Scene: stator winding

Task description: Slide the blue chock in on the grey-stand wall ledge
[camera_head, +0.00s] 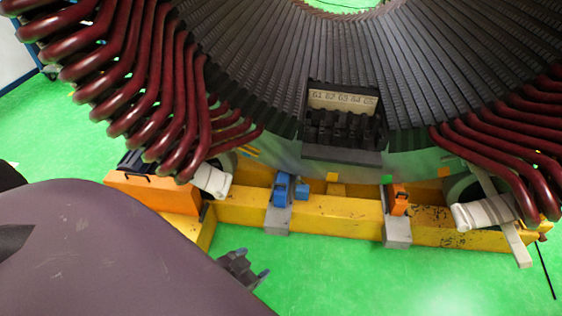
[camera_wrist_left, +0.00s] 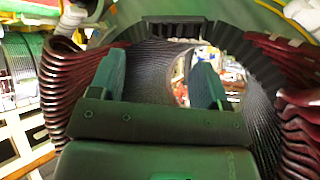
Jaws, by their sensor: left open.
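The blue chock (camera_head: 281,189) sits on top of a grey stand (camera_head: 278,220) on the yellow beam, left of the middle in the head view. A smaller blue piece (camera_head: 301,192) is just to its right; I cannot tell whether it belongs to the chock. My left gripper (camera_head: 250,273) is in front of the beam, low and left of the grey stand, apart from the chock. In the left wrist view its two fingers (camera_wrist_left: 163,80) stand wide apart with nothing between them. The chock cannot be made out in that view. My right gripper is not in view.
The stator core (camera_head: 430,70) with dark red coil ends (camera_head: 130,80) rises behind the yellow beam (camera_head: 340,215). An orange chock (camera_head: 399,198) is on a second grey stand (camera_head: 397,232). An orange box (camera_head: 155,192) stands at left. The green floor in front is clear.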

